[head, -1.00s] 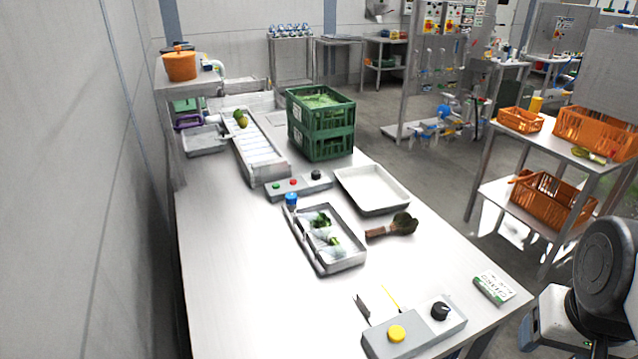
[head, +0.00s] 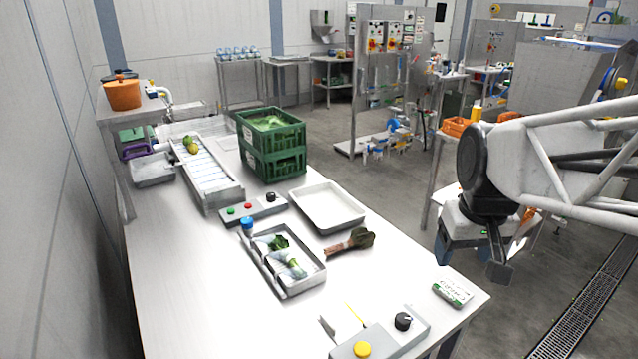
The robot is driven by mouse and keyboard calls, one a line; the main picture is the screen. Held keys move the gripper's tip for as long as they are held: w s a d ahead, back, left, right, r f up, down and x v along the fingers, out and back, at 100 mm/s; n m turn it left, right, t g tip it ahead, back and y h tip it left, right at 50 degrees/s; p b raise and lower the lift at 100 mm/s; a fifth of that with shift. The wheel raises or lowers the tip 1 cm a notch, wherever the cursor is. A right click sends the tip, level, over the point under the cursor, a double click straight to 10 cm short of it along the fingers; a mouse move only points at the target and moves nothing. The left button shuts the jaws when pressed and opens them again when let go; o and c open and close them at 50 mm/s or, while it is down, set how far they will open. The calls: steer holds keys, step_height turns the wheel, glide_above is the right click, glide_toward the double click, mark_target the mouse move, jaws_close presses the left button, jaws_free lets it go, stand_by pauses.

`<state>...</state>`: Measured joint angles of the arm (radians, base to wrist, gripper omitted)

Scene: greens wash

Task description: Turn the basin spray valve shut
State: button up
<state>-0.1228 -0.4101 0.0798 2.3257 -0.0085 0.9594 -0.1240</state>
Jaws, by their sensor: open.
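A shallow metal basin (head: 291,291) sits mid-table with green vegetables (head: 280,243) and pale, whitish shapes inside. A blue round knob (head: 248,225) stands upright at its far left corner; it looks like the spray valve, but its turn position is too small to read. My gripper (head: 472,262) hangs at the right, beyond the table's right edge, well apart from the basin and knob. It is open, with nothing seen between its fingers, though the fingers are partly hidden.
A control box (head: 253,209) with coloured buttons, an empty white tray (head: 327,208) and a brown-handled brush-like item (head: 350,241) surround the basin. Green crates (head: 271,142) stand behind. A second box (head: 381,335) and a small green-white packet (head: 452,294) lie near the front.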

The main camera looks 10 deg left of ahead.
steer(key=w+a+n, duration=0.3)
steer(key=w+a, duration=0.7)
steer(key=w, duration=0.3)
steer(key=n+g, duration=0.2)
steer(key=n, duration=0.8)
glide_above(247, 220)
step_height(247, 220, down, 18)
steer(key=shift+r, duration=0.1)
steer(key=shift+f, duration=3.9)
steer(key=c, duration=0.9)
